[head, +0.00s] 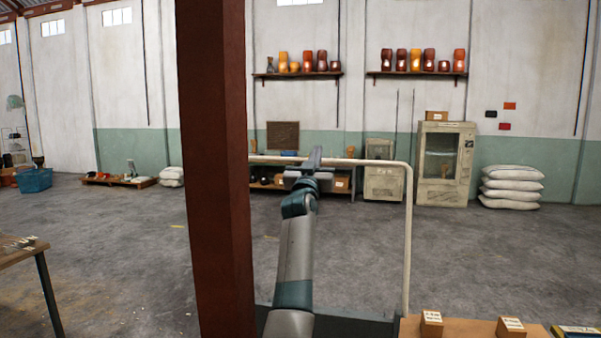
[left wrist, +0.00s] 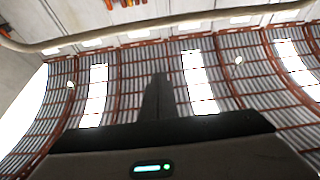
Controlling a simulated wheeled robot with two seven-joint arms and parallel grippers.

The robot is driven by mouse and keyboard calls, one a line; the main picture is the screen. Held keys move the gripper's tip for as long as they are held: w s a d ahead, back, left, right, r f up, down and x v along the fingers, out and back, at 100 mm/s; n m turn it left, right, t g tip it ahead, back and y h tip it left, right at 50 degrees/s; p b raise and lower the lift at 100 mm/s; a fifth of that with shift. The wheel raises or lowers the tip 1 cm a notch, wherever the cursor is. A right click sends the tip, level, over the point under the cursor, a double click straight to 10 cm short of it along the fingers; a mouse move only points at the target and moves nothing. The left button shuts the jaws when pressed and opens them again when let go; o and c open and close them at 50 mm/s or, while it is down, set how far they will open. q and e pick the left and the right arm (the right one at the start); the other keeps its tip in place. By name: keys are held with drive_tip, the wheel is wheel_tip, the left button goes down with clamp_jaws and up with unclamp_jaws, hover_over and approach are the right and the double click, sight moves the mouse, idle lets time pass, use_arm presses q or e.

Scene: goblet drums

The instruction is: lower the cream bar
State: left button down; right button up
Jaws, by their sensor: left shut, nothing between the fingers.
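The cream bar (head: 391,162) is a rounded tube that runs level across the middle of the head view and bends down into an upright post at its right end. In the left wrist view the bar (left wrist: 110,34) crosses the top of the picture, beyond my fingertips. My left gripper (head: 316,152) is shut and empty, its fingers pointing up. In the left wrist view the shut fingers (left wrist: 158,78) stand apart from the bar. My right gripper is not in view.
A rust-red column (head: 215,170) stands close on the left and hides the bar's left end. A brown table (head: 465,328) with small boxes is at the lower right. Another table (head: 22,252) is at the left edge. The floor beyond is mostly clear, with cabinets and sacks along the wall.

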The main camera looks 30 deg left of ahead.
use_arm(q)
drive_tip(key=w+a+f+g+p, duration=0.2)
drive_tip(key=w+p, duration=0.1)
drive_tip(key=w, duration=0.6)
drive_tip(key=shift+a+f+h+p, duration=0.15)
drive_tip(key=shift+f+h+p, duration=0.15)
drive_tip(key=shift+h, duration=0.1)
drive_tip(key=shift+s+f, duration=0.1)
drive_tip(key=shift+s, duration=0.05)
drive_tip(key=b+v, duration=0.8)
drive_tip(key=v, duration=0.9)
drive_tip(key=shift+r, duration=0.3)
drive_tip(key=shift+s, duration=0.1)
idle(0.6)
